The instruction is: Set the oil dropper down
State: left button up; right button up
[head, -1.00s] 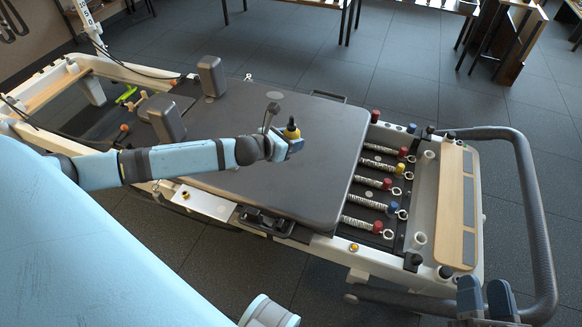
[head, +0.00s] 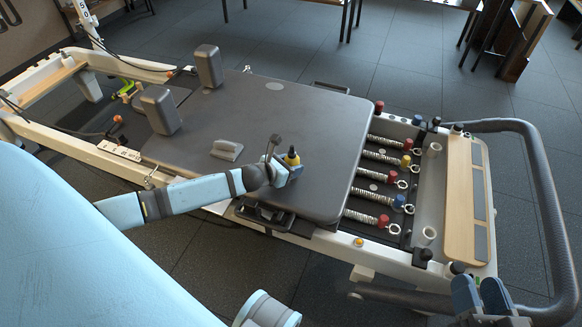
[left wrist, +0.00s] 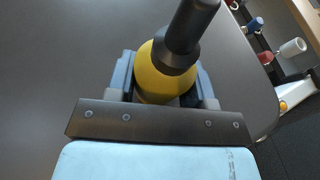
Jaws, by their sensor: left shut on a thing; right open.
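The oil dropper (head: 292,158) is a yellow bottle with a dark top. My left gripper (head: 287,168) is shut on it, over the near right part of the dark padded carriage (head: 300,115). In the left wrist view the dropper's yellow body (left wrist: 165,80) sits between the two fingers (left wrist: 163,88), its black top pointing toward the camera. Its base is hidden, so I cannot tell whether it touches the pad. My right gripper (head: 481,296) is open and empty at the lower right, near the frame's corner.
A small grey block (head: 227,150) lies on the carriage left of my left gripper. Two shoulder rests (head: 161,110) stand at the carriage's left end. Springs with coloured ends (head: 385,158) lie to the right, before a wooden footplate (head: 464,200). The pad's middle is clear.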

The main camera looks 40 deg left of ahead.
pick_arm(q)
jog(key=shift+r, duration=0.1)
jog(key=o, duration=1.1)
jog(key=shift+r, duration=0.1)
jog(key=p+v, duration=0.3)
jog(key=v, duration=0.7)
jog(key=shift+s+p, duration=0.3)
jog(key=shift+s+a+r, duration=0.2)
jog(key=shift+s+r, duration=0.1)
jog(key=shift+s, duration=0.35)
pick_arm(e)
jog(key=r+t, duration=0.1)
jog(key=r, duration=0.2)
jog(key=r+t, duration=0.1)
jog(key=r, duration=0.2)
jog(key=shift+s+d+m, duration=0.1)
jog(key=shift+d+m, duration=0.1)
jog(key=shift+m, duration=0.1)
jog(key=shift+f, duration=0.1)
